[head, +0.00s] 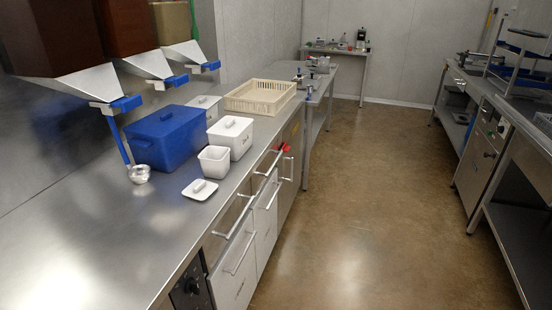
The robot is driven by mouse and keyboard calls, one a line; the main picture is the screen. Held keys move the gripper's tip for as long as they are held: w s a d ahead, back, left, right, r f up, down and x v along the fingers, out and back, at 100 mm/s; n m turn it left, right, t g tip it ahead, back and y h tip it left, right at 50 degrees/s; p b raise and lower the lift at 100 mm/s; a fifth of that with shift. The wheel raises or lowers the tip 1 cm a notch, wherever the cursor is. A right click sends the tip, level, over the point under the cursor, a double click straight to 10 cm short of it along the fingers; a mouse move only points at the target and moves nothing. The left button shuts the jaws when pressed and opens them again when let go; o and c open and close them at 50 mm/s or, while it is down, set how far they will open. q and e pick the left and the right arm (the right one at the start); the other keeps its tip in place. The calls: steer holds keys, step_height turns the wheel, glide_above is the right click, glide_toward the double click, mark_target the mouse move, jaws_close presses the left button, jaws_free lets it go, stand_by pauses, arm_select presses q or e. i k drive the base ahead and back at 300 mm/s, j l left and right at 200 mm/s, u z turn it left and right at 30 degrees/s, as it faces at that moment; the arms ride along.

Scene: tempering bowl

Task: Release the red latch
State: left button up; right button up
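A small red part (286,148), possibly the red latch, shows on the front of the counter, just under the edge of the worktop and near the far end of the drawer row. It is too small to tell its shape or whether it is fastened. Neither of my grippers is in view, and nothing is seen touching the red part.
The steel counter (85,245) carries a blue lidded bin (166,138), white containers (231,137), a ladle (139,174) and a cream crate (260,97). Drawer handles (240,253) stick out from its front. The brown floor (355,200) in the aisle is clear.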

mark_target(285, 148)
steer(key=i+z, duration=0.1)
steer(key=i, duration=0.25)
steer(key=i+l+u, duration=0.1)
steer(key=i+l, duration=0.2)
steer(key=i+l+u, duration=0.1)
steer(key=i+l, duration=0.25)
steer(key=i+l+u, duration=0.1)
steer(key=i+l, duration=0.25)
steer(key=i+l+u, duration=0.1)
steer(key=i+l, duration=0.3)
steer(key=i+l+u, duration=0.15)
steer(key=i+l, duration=0.25)
steer(key=i+l+u, duration=0.1)
steer(key=i+l, duration=0.2)
steer(key=l, duration=0.15)
steer(key=i+l+u, duration=0.1)
steer(key=i+l, duration=0.2)
steer(key=l, duration=0.2)
steer(key=i+l+u, duration=0.1)
steer(key=i+l, duration=0.2)
steer(key=l, duration=0.2)
